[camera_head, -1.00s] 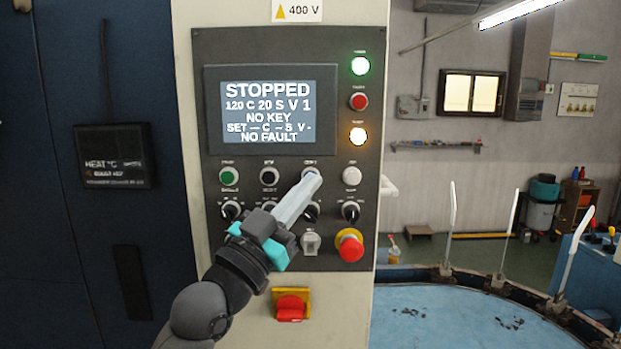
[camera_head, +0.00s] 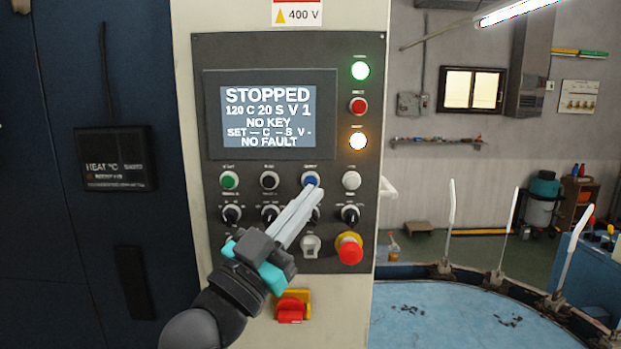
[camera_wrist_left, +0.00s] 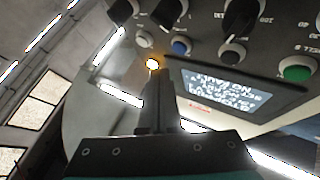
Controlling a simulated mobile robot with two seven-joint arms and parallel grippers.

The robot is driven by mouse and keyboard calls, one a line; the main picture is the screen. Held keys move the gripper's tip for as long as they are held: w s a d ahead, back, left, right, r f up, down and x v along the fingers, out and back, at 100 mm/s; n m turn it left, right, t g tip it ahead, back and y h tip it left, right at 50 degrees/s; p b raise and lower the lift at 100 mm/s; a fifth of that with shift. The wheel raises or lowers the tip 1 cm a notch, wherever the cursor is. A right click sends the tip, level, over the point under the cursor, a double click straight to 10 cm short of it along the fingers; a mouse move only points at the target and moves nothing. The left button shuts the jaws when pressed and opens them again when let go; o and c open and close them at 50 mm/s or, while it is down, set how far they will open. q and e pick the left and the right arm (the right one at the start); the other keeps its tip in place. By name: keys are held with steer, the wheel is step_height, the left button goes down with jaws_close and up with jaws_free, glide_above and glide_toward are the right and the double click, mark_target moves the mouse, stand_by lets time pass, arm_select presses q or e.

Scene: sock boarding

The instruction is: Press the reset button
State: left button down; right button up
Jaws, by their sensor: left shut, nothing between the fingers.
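The control panel (camera_head: 340,100) holds a row of round buttons under its screen. A blue button (camera_head: 310,180), probably the reset button, is third from the left in that row; its label is too small to read. It also shows in the left wrist view (camera_wrist_left: 180,47). My left gripper (camera_head: 314,191) is shut and empty. Its fingertips are just below the blue button in the head view, and I cannot tell whether they touch it. The fingers also show in the left wrist view (camera_wrist_left: 157,85). My right gripper is not in view.
The screen (camera_head: 268,115) reads STOPPED, NO KEY and NO FAULT. The green lamp (camera_head: 360,70) and amber lamp (camera_head: 358,140) are lit. Black knobs (camera_head: 231,215) sit below the buttons. A red emergency stop (camera_head: 349,250) and a red-yellow switch (camera_head: 291,308) are lower down.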

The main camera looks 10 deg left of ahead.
arm_select(q)
steer(key=s, duration=0.3)
steer(key=shift+d+p, duration=0.3)
steer(key=shift+p, duration=0.05)
